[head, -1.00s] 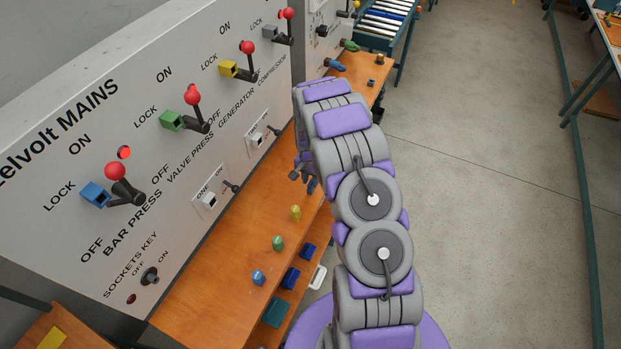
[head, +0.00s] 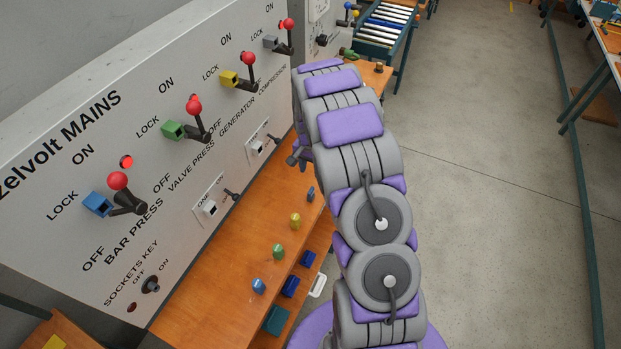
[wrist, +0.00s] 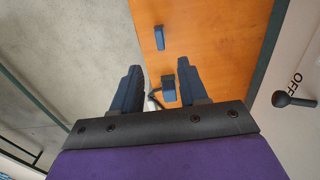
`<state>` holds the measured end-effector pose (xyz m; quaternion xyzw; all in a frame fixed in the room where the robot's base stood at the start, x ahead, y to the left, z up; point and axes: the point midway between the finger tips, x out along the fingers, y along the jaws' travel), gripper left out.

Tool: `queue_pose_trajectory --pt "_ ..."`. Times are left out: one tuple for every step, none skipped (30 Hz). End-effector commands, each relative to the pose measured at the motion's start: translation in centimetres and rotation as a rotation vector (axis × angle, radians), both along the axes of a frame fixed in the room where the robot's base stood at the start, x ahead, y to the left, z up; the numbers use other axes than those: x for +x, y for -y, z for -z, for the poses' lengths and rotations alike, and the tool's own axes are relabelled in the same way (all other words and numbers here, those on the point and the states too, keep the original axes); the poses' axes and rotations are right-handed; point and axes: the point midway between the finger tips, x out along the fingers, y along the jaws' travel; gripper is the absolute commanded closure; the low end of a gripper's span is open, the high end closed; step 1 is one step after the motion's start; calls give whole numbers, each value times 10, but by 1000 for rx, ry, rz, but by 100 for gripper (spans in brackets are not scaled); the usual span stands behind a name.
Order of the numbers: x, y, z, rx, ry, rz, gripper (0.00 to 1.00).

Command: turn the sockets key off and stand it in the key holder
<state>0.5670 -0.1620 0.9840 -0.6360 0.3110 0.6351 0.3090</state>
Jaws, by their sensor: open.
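The sockets key (head: 150,284) is a dark knob on the lower panel in the head view, with OFF to its left and ON to its right. I cannot tell which mark it points to. My gripper (wrist: 158,88) is open and empty in the wrist view, with its two dark fingers spread above the orange bench. A small dark block (wrist: 168,88) shows between the fingertips, apart from them, and a blue piece (wrist: 159,38) lies further up. I cannot tell whether either is the key holder. In the head view my arm hides most of the gripper, far from the key.
The grey panel (head: 60,165) carries several red-knobbed levers. A dark lever (wrist: 294,99) sticks out at the right of the wrist view. Blue (head: 259,285), green (head: 278,251) and yellow (head: 295,220) pieces stand on the orange bench (head: 215,290). Open floor lies to the right.

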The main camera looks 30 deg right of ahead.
Motion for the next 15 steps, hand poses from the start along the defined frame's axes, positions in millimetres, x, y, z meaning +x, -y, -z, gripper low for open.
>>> queue_pose_trajectory --pt "1 0 -13 -1 5 0 57" --pt "1 0 -19 -1 5 0 57" --pt "1 0 -26 0 3 0 57" --pt "1 0 -32 0 3 0 57" --pt "1 0 -38 0 3 0 57" --pt "1 0 -45 -1 4 0 57" --pt "2 0 -49 -1 5 0 57" --pt "2 0 -53 -1 6 0 57" --pt "2 0 -58 -1 5 0 57" --pt "2 0 -60 -1 4 0 57" --pt "1 0 -62 0 3 0 57" --pt "1 0 -65 1 1 0 57" --pt "1 0 -66 1 -1 0 57" --pt "1 0 -67 1 -1 0 57" --pt "1 0 -68 1 -2 0 57"
